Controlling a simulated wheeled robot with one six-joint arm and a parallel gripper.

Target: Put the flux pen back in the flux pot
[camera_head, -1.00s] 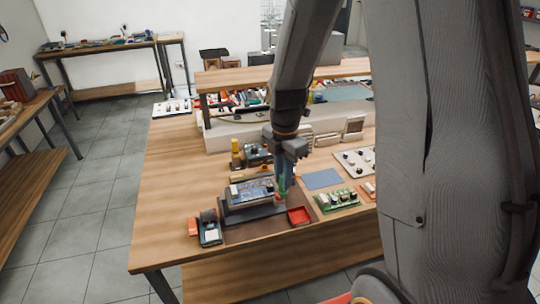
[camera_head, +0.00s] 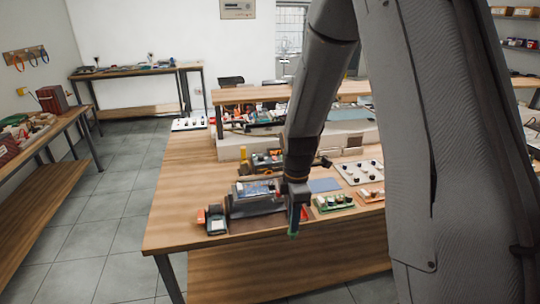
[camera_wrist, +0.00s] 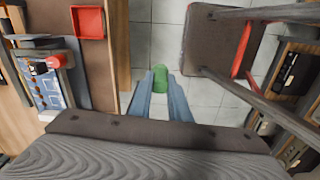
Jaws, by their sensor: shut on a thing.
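My gripper (camera_head: 295,213) is at the front edge of the workbench, pointing down. In the wrist view my gripper (camera_wrist: 160,88) has its two blue-grey fingers closed on a green piece that I take to be the flux pen (camera_wrist: 160,77). The green end of the pen (camera_head: 292,234) also shows below the fingers in the head view. Bare floor lies beneath it in the wrist view, beside the bench edge. I cannot pick out the flux pot for certain in either view.
A dark fixture holding a blue circuit board (camera_head: 256,188) stands left of my gripper. A red tray (camera_wrist: 88,22) lies near the bench edge. A small dark device (camera_head: 216,221) is at the bench's front left. Green and orange boards (camera_head: 334,202) lie to the right.

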